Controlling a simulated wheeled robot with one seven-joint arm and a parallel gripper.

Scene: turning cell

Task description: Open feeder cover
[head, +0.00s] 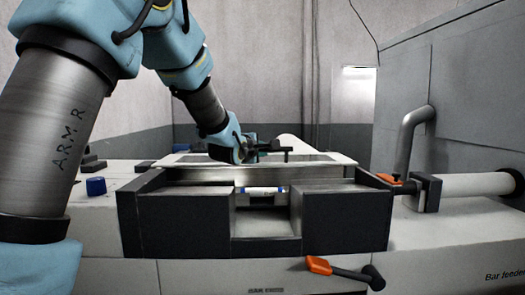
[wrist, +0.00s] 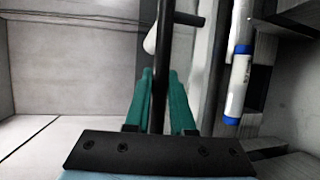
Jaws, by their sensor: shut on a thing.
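The feeder cover (head: 180,159) is a pale, flat, framed panel at the top of the dark bar feeder body (head: 345,215) in the head view. It looks nearly level and is seen almost edge-on, so I cannot tell how far it is lifted. My gripper (head: 261,152) is above the panel. In the wrist view its green fingers (wrist: 162,95) are shut on a thin black handle bar (wrist: 162,60), which runs up between them to a dark crosspiece. Where the handle joins the cover is hidden. A white rod with blue bands (head: 264,190) lies in the feeder.
An orange-ended lever (head: 318,265) sticks out at the front. Another orange handle (head: 386,178) is near the pale tube (head: 470,186) on the right. A grey machine wall (head: 455,85) with a bent pipe (head: 408,135) stands right. A blue cap (head: 96,186) sits left.

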